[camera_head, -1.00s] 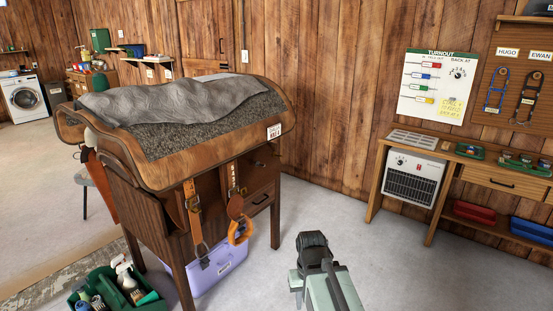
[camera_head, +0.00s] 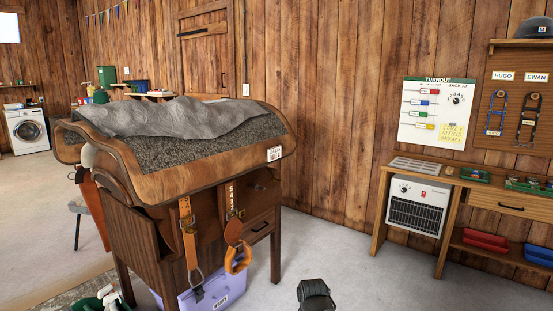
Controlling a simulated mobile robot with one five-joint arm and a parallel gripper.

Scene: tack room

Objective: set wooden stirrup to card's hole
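The wooden stirrup (camera_head: 238,259), an orange-brown ring, hangs below a numbered brown strap (camera_head: 230,205) on the front of a wooden saddle stand (camera_head: 135,232). A round brown piece sits just above the stirrup. A white card (camera_head: 274,154) with dark lettering is fixed at the stand's right end; its lettering is too small to read surely. A second numbered strap (camera_head: 188,240), lighter brown, hangs to the left with a metal piece at its lower end. Only a dark part of my arm shows at the bottom edge; no gripper fingers are in view.
A lilac box (camera_head: 222,291) is under the stand. Green carrier contents (camera_head: 103,300) show at bottom left. At right, a bench (camera_head: 505,197) has a heater (camera_head: 417,207) beneath it. Bare floor (camera_head: 345,260) lies between stand and bench.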

